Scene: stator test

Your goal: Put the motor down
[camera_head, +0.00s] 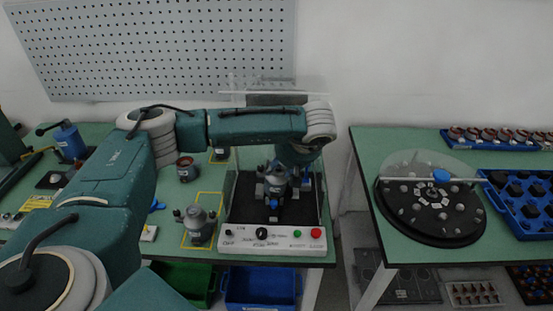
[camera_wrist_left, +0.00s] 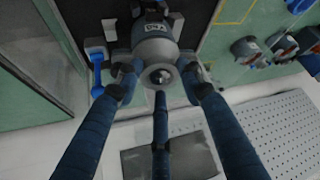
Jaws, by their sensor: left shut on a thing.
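A grey motor (camera_head: 276,179) stands upright over the black bed of the test station (camera_head: 262,232), behind its white control panel. My left gripper (camera_head: 290,160) reaches down on it from above. In the left wrist view, the fingers of my left gripper (camera_wrist_left: 158,80) close around the grey motor (camera_wrist_left: 153,48), which shows a label and a round shaft end. I cannot tell whether the motor's underside touches the bed. My right gripper is not in view.
A second grey motor (camera_head: 198,224) stands in a yellow-outlined square left of the station. Clear panels surround the bed. A green bin (camera_head: 184,283) and a blue bin (camera_head: 260,288) sit below. A round black turntable (camera_head: 432,220) is on the right table (camera_head: 383,146).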

